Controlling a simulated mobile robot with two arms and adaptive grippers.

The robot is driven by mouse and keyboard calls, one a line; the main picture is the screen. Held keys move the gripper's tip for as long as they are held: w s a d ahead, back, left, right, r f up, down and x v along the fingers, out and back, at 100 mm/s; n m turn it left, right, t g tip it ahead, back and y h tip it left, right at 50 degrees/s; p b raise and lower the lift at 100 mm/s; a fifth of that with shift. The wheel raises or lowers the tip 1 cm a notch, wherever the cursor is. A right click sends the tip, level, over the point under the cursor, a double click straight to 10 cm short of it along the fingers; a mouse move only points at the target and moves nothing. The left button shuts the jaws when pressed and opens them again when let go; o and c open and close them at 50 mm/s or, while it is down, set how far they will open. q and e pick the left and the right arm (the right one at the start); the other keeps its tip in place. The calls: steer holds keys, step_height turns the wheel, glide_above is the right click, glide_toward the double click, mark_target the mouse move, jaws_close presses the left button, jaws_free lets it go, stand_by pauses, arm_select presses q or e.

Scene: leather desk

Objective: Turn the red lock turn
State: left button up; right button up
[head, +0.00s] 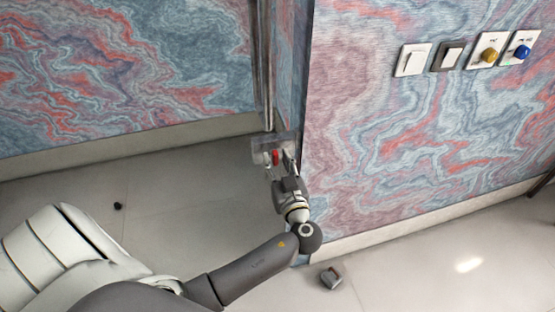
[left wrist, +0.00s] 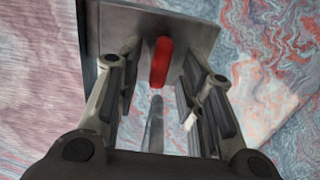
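The red lock turn (head: 276,157) sits on a grey metal plate (head: 259,143) at the wall corner in the head view. In the left wrist view the red turn (left wrist: 161,62) is an upright rounded bar on the plate (left wrist: 190,30). My left gripper (head: 279,165) is at the plate, and its fingers (left wrist: 158,75) stand apart on both sides of the red turn. Gaps show between the fingers and the turn. A grey metal bar (left wrist: 153,125) shows below the turn, between the fingers. My right gripper is not in view.
The corner wall (head: 370,150) stands close right of my left gripper. Switches (head: 412,59) and yellow (head: 489,54) and blue (head: 522,51) knobs are on it. A small grey and red object (head: 331,277) and a small dark object (head: 118,206) lie on the floor.

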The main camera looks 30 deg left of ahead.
arm_select(q)
jaws_close()
stand_by(0.3)
